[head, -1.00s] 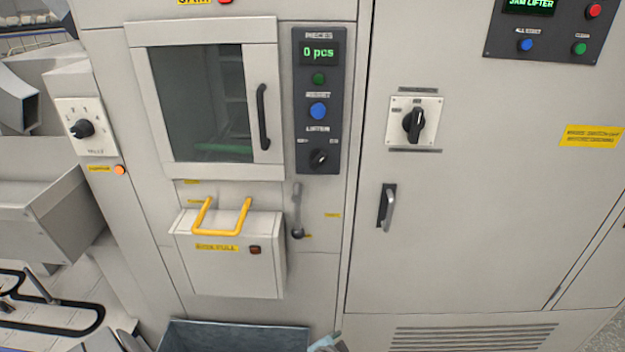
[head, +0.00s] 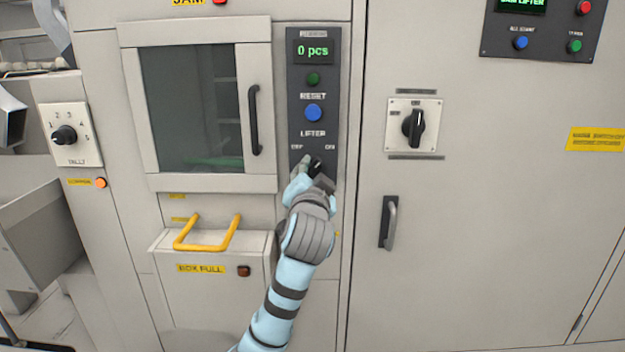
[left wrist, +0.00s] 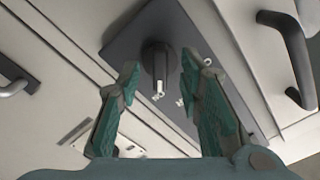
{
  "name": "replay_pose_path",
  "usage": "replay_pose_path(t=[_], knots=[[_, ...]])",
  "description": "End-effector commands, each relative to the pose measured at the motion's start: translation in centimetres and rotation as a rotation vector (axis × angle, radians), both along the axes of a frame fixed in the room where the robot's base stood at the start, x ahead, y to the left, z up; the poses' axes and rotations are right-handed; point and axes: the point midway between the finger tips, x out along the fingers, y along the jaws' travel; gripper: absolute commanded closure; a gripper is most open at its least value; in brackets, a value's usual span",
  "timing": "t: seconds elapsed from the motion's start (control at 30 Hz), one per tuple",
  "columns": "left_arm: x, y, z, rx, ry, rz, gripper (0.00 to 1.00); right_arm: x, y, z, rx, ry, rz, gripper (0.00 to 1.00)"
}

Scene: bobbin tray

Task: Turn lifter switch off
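The lifter switch is a black rotary knob (head: 316,166) at the bottom of the dark panel (head: 297,75), under the word LIFTER, with labels to its upper left and upper right. My left gripper (head: 312,178) is at the knob and hides part of it. In the left wrist view, the knob (left wrist: 156,58) stands between the tips of the two open green fingers (left wrist: 160,78). A gap shows on both sides of it. A white mark on the knob faces down in that view. My right gripper is not in view.
A blue button (head: 314,113) and a green button (head: 313,79) sit above the switch, under a "0 pcs" display. A door handle (head: 254,120) is to the left. Another rotary switch (head: 414,124) and a cabinet handle (head: 389,222) are to the right.

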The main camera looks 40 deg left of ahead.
Motion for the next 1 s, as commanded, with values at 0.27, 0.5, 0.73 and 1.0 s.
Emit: replay_pose_path(t=[0.27,0.5,0.73,1.0], knots=[[1.9,1.4,0.0,-0.001,-0.001,-0.001,0.67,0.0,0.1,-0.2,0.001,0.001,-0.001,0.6],[1.9,1.3,0.0,0.0,-0.001,-0.002,0.76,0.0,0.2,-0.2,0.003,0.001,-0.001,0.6],[1.8,1.3,0.0,0.0,-0.001,-0.002,1.0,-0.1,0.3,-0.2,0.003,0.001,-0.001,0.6],[1.9,1.3,0.0,-0.016,-0.012,-0.003,1.0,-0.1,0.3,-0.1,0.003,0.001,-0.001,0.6]])
